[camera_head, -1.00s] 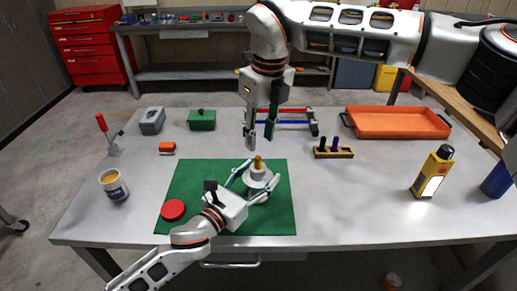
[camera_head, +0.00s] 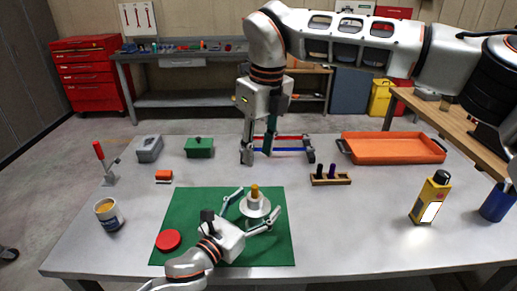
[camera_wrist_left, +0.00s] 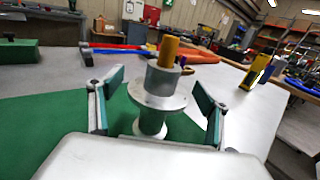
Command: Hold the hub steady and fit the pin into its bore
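The pale grey hub (camera_head: 255,207), a flanged cylinder, stands upright on the green mat (camera_head: 187,215). It also shows in the left wrist view (camera_wrist_left: 157,98). The yellow-orange pin (camera_head: 254,190) stands upright in the top of the hub, its upper part sticking out; the left wrist view shows it too (camera_wrist_left: 168,50). How deep it sits is hidden. My left gripper (camera_head: 261,199) is open, with its fingers (camera_wrist_left: 153,98) on either side of the hub and visible gaps to it. My right gripper (camera_head: 258,152) is open and empty, above and beyond the hub.
A red disc (camera_head: 168,240) lies on the mat. Behind are a green box (camera_head: 199,147), a rack with red and blue bars (camera_head: 290,150), a wooden holder (camera_head: 330,179) and an orange tray (camera_head: 393,148). The table front right is clear.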

